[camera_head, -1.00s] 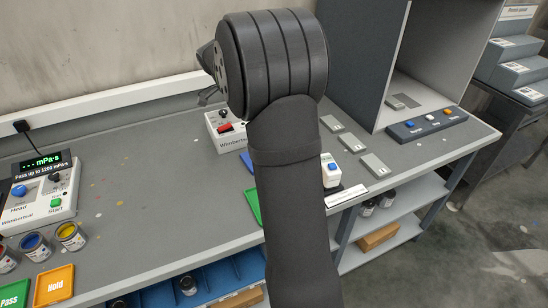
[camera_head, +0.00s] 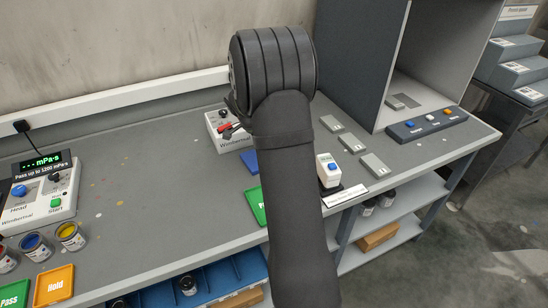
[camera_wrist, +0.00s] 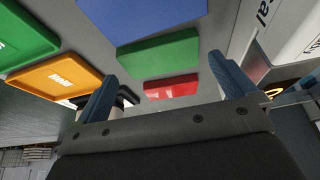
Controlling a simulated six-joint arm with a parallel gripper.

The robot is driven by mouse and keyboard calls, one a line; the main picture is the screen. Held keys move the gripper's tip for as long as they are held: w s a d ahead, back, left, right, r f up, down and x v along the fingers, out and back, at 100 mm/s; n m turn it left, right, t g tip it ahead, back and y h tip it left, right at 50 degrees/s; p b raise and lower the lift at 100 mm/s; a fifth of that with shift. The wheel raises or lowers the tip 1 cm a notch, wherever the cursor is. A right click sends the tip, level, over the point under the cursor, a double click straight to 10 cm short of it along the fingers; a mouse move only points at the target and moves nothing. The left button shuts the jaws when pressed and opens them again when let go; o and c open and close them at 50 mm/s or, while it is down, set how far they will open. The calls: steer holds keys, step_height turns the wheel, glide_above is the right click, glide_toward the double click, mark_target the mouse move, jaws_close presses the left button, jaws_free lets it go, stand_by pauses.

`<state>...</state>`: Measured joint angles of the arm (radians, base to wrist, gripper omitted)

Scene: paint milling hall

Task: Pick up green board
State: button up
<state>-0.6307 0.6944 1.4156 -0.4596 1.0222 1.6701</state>
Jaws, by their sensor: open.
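The green board (camera_wrist: 160,55) is a flat green block in the wrist view. It lies between a blue board (camera_wrist: 140,18) and a red board (camera_wrist: 170,88). My gripper (camera_wrist: 163,72) is open, with one blue-grey finger at each side of the picture's middle. The green and red boards show in the gap between the fingers, and nothing is held. In the head view the green board is not visible, and my arm covers part of that area. A blue board (camera_head: 249,161) shows there at the arm's left edge.
An orange Hold tray (camera_wrist: 48,80) and a green tray (camera_wrist: 22,38) lie left in the wrist view. A white instrument (camera_wrist: 290,30) stands at the right. In the head view, a green tray (camera_head: 256,206) is partly behind my arm; the bench (camera_head: 150,190) is clear left of it.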

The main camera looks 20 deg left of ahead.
steer(key=x, duration=0.3)
steer(key=c, duration=0.7)
steer(key=shift+r, duration=0.1)
steer(key=shift+r, duration=0.45)
steer(key=r, duration=0.2)
steer(key=d+r, duration=0.1)
steer(key=r, duration=0.1)
steer(key=d+r, duration=0.6)
steer(key=d, duration=0.5)
steer(key=w+d+f+n, duration=0.1)
steer(key=d+n, duration=0.1)
steer(key=d, duration=0.5)
steer(key=w+d+f+n+t+y, duration=0.1)
steer(key=d+f+n, duration=0.1)
steer(key=d, duration=0.6)
steer(key=w+d+f+n, duration=0.1)
steer(key=d+f, duration=0.1)
steer(key=d, duration=0.5)
steer(key=shift+w+d+f+n+y, duration=0.15)
steer(key=shift+w+f+n+y, duration=0.1)
steer(key=shift+w+n+y, duration=0.15)
